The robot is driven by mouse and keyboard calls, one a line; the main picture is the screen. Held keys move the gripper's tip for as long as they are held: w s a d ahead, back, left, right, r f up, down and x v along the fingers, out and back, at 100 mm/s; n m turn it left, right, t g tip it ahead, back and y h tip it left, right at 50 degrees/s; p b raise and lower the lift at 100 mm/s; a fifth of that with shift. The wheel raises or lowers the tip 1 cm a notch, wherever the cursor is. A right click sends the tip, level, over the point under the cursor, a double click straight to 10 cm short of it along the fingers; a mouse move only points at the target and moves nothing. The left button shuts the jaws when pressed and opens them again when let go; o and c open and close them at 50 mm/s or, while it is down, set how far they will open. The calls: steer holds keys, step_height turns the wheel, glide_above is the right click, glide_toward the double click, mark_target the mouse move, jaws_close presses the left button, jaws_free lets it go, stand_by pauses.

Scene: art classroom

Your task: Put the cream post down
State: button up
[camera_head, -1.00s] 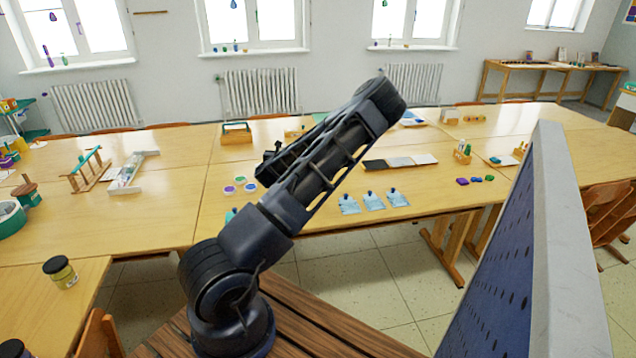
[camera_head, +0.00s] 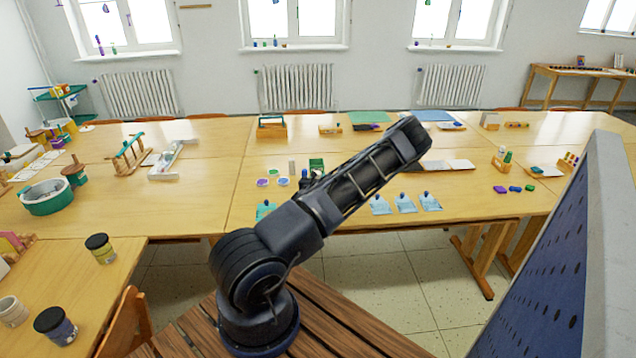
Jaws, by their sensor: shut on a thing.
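The cream post (camera_head: 292,168) is a small, pale upright piece over the far table, just behind the small paint pots. My gripper (camera_head: 304,180) is small and dark at the end of my folded arm, right beside the post, and is shut on it. My own forearm hides much of the gripper, so the fingers show poorly. I cannot tell whether the post's foot touches the table.
Paint pots (camera_head: 262,182) stand close in front of the post, and a green box (camera_head: 317,165) is just right of it. Blue bags (camera_head: 405,204) lie along the front edge. Table (camera_head: 215,190) to the left is clear. A blue pegboard (camera_head: 540,260) stands at right.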

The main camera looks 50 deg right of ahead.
steer(key=shift+f, duration=1.2)
steer(key=shift+f, duration=0.1)
steer(key=o, duration=1)
steer(key=shift+o, duration=0.2)
